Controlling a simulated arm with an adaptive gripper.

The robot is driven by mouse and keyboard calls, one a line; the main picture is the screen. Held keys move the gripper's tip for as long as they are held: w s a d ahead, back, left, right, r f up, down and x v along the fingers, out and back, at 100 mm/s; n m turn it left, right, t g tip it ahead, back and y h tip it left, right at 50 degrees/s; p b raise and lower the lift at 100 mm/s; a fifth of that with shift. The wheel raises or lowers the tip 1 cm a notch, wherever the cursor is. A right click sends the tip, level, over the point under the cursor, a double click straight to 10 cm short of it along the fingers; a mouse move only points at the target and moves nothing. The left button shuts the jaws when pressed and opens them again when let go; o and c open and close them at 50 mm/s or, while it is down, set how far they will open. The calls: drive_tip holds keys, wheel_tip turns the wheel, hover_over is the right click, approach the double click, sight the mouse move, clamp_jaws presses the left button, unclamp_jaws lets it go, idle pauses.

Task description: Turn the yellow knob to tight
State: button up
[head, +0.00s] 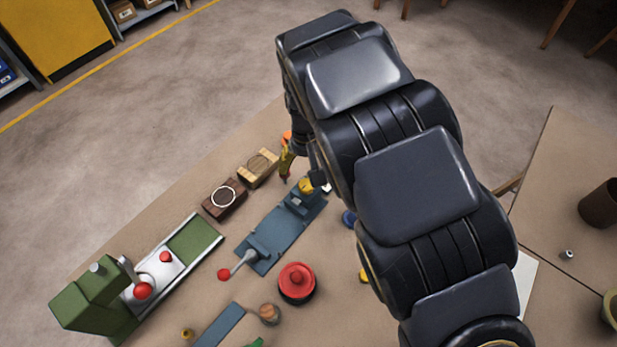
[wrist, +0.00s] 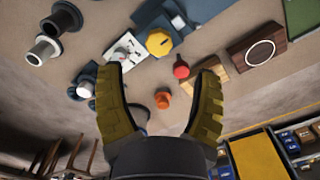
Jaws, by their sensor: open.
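The yellow knob (head: 306,186) sits on the far end of a blue-grey base (head: 283,232) in the head view, close beside my arm. In the wrist view the yellow knob (wrist: 159,42) is seen beyond the fingertips, near a white plate with dark marks (wrist: 126,50). The marks are too small to read. My gripper (wrist: 160,76) is open and empty, its two yellow ribbed fingers spread wide, with the knob apart from both. In the head view my arm hides most of the gripper.
A red-topped round pot (head: 297,283) and a red-balled lever (head: 225,273) stand nearer. Dark and light wooden blocks (head: 225,200) (head: 259,168) lie left of the base. A green machine (head: 98,301) is at lower left. A small red-topped piece (wrist: 180,69) is near the knob.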

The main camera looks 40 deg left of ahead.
sight(306, 184)
wheel_tip(306, 184, down, 7)
drive_tip(key=shift+r, duration=0.1)
drive_tip(key=c, duration=1.1)
